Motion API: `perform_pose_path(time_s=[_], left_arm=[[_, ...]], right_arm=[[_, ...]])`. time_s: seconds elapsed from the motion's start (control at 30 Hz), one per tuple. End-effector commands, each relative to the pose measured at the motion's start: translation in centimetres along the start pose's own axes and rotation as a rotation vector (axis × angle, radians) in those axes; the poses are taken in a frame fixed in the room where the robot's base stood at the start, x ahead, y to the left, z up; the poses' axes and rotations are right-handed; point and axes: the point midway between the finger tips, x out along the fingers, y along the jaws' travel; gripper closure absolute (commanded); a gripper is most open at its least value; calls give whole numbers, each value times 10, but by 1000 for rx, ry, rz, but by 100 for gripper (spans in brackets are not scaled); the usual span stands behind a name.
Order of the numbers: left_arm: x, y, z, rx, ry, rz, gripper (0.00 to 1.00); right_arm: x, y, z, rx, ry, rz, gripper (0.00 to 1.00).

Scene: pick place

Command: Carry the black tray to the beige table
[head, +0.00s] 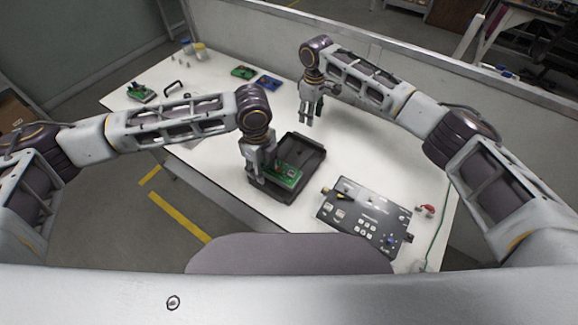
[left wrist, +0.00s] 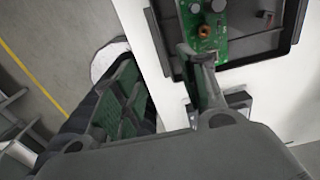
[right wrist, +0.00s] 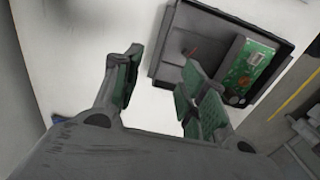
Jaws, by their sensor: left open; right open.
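The black tray (head: 308,150) lies flat on the white table, with a green circuit board (head: 287,174) inside it. My left gripper (head: 258,178) is open at the tray's left side; in the left wrist view one finger overlaps the tray's edge (left wrist: 268,54) near the board (left wrist: 205,35), the other is outside. No separate beige table is clearly visible.
A dark control panel (head: 365,217) lies right of the tray, beside a small red part (head: 425,210). A low wall runs behind the table.

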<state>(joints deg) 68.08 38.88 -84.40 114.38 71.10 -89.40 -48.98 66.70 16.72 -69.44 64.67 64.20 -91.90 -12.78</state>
Motion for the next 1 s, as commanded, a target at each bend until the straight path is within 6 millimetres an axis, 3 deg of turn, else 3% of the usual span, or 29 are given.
perform_pose_path(time_s=[0.27,1.0], left_arm=[[18,0,0,0,0,2,58],[106,1,0,0,0,2,58]], right_arm=[[19,0,0,0,-2,-1,58],[106,-1,0,0,-2,-1,58]])
